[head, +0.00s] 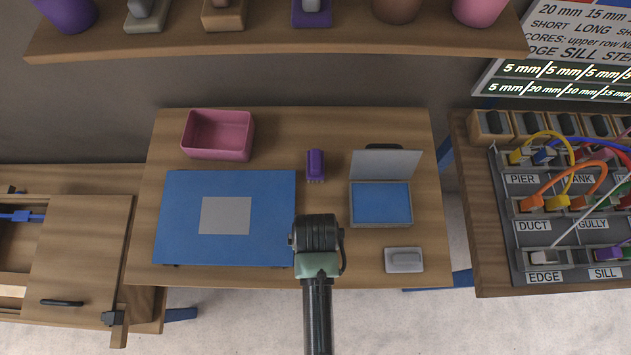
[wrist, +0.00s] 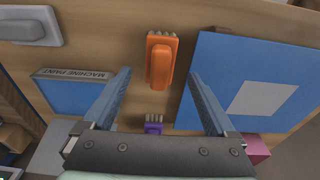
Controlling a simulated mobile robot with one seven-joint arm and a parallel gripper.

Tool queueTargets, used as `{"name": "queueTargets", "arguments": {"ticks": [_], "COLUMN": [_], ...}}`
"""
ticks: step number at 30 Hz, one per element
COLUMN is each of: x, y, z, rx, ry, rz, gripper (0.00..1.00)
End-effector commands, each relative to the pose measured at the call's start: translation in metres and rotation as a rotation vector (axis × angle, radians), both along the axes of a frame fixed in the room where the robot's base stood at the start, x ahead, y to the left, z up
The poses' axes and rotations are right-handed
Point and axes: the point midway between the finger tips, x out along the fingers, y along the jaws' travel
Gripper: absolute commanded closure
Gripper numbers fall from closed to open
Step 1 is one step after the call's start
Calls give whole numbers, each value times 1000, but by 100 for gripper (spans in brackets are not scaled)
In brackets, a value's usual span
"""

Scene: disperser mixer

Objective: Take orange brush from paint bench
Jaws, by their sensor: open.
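The orange brush (wrist: 159,60) lies on the wooden paint bench (head: 270,130) and shows in the wrist view, with its bristles towards the top of that picture. In the head view it is hidden by my arm. My gripper (wrist: 158,76) is open and empty above the bench, its two blue fingers spread to either side of the brush in the picture. I see no contact. In the head view my wrist (head: 318,235) covers the bench's front middle. A purple brush (head: 316,165) lies farther back and also shows low in the wrist view (wrist: 153,125).
A blue board (head: 180,220) with a grey square lies left of my wrist. An open-lidded box with a blue inside (head: 381,203) stands right, and a grey block (head: 404,260) lies in front of it. A pink bin (head: 218,135) stands back left. A shelf (head: 280,38) runs behind.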

Motion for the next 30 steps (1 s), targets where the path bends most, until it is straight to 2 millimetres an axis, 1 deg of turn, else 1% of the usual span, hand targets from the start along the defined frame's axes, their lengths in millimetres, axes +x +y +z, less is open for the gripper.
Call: {"name": "queueTargets", "arguments": {"ticks": [3,8,10,18,20,24,30], "x": [1,2,3,8,8,9,9], "y": [0,0,0,0,0,0,0], "z": [-10,-16,-21,-54,-58,-64,-64], "rx": [0,0,0,0,0,0,0], "ry": [0,0,0,0,0,-2,-2], "rz": [0,1,1,2,1,1,1], "gripper": [9,9,9,9,9,9,9]}}
